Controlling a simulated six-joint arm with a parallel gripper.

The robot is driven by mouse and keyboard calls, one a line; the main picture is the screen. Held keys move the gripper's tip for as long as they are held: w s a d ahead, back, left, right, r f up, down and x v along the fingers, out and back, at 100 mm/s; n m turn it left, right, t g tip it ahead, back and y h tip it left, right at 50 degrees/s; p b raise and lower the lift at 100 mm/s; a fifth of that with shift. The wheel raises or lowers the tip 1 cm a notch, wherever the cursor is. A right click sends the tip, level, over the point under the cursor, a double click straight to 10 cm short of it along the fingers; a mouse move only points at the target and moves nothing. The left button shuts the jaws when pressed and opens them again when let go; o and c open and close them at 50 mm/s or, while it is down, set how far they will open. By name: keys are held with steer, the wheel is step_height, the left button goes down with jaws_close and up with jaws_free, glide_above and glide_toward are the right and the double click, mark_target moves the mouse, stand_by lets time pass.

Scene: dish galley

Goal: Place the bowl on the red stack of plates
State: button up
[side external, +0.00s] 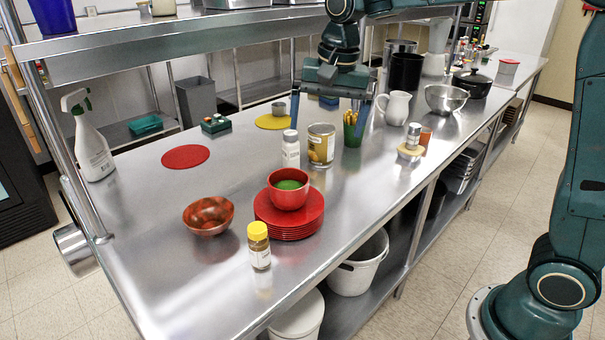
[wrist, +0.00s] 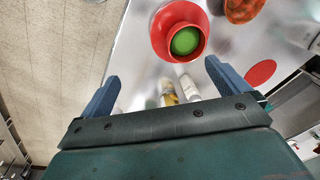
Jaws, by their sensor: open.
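A red bowl (side external: 289,196) with something green inside sits upright on the red stack of plates (side external: 288,226), near the table's front edge. In the wrist view the same bowl (wrist: 203,42) shows on the stack (wrist: 157,33), beyond the fingers. A reddish-brown mottled bowl (side external: 208,217) stands on the steel table, left of the stack and apart from it; it is cut by the top edge of the wrist view (wrist: 240,10). My gripper (side external: 329,122) is open and empty, above the table behind the stack. Its two blue fingers show apart in the wrist view (wrist: 163,78).
A white-capped bottle (side external: 291,149) and a can (side external: 321,146) stand behind the stack. A yellow-capped jar (side external: 259,246) stands at its front left. A green cup (side external: 352,129) with sticks and a white pitcher (side external: 395,108) stand farther back. Bare steel lies around the red mat (side external: 185,157).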

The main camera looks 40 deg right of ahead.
steer(key=s+d+n+t, duration=0.1)
steer(key=s+n, duration=0.3)
steer(key=s, duration=0.8)
steer(key=s+d+f+n+t, duration=0.1)
steer(key=s+n+t, duration=0.2)
steer(key=s, duration=0.9)
steer(key=n, duration=0.2)
steer(key=shift+s+d+f+n, duration=0.25)
steer(key=shift+s+d+n, duration=0.05)
